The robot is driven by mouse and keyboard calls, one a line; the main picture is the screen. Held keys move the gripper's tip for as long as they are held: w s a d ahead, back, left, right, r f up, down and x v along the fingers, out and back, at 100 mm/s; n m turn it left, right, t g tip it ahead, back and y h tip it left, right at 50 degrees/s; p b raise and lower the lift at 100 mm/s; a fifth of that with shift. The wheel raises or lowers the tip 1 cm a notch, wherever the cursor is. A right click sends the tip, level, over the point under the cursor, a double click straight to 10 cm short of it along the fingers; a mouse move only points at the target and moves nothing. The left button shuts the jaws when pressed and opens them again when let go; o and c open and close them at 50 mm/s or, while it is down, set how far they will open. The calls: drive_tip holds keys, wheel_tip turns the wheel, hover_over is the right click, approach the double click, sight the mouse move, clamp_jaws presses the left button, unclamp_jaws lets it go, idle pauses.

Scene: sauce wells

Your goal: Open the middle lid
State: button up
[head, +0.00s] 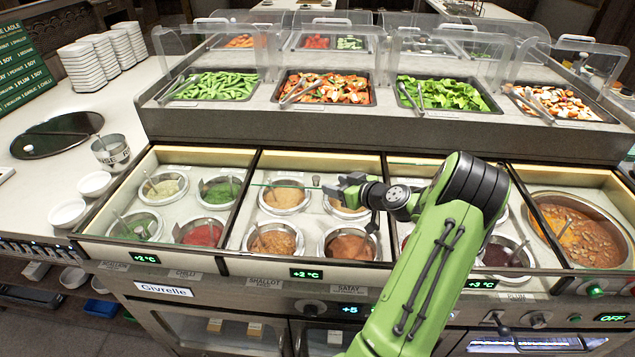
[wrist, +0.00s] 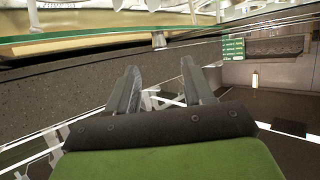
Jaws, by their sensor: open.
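The middle sauce well (head: 256,225) holds several round pots of sauce. A thin greenish edge, which looks like that of the clear middle lid (head: 285,186), crosses above its pots. A small dark knob (head: 316,181) sits on this edge. My gripper (head: 335,188) is just right of the knob, above the well, pointing left. In the wrist view my gripper (wrist: 159,66) is open with nothing between its fingers. The knob (wrist: 158,40) shows ahead of the fingertips, apart from them. How far the clear lid extends is hard to see.
A left well (head: 160,155) with sauce pots and a right well with a large soup pan (head: 575,235) flank it. My arm partly hides the well between. Food trays (head: 325,88) under clear guards stand behind. White bowls (head: 68,214) stand on the left counter.

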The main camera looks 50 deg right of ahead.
sight(319, 180)
drive_tip(key=x, duration=0.8)
drive_tip(key=shift+w+d+f, duration=0.1)
drive_tip(key=shift+w+f, duration=0.05)
drive_tip(key=shift+w, duration=0.05)
clamp_jaws()
